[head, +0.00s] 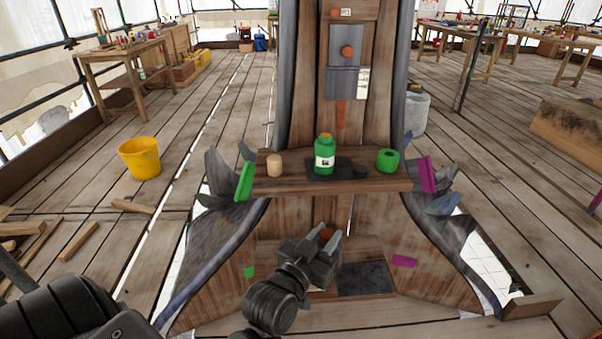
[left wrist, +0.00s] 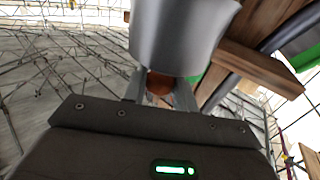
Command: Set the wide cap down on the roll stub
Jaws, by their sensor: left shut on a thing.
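My left gripper (head: 326,238) is low in front of the wooden tower, below the shelf. It is shut on a small orange-brown piece (left wrist: 159,83). A wide smooth grey cylinder (left wrist: 180,38), seemingly the wide cap, shows just beyond the fingertips in the left wrist view. How it joins the held piece is partly hidden. On the shelf (head: 300,187) stand a short tan cylinder (head: 275,165) at left and a green roll (head: 388,160) with a dark hole at right. I cannot tell which is the roll stub. My right gripper is not in view.
A green bottle (head: 325,157) with an orange top stands mid-shelf on a dark patch, beside a small black item (head: 360,172). Green (head: 244,181) and magenta (head: 427,174) pieces flank the shelf. Jagged grey sheets stick out both sides. A yellow bucket (head: 140,158) stands left.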

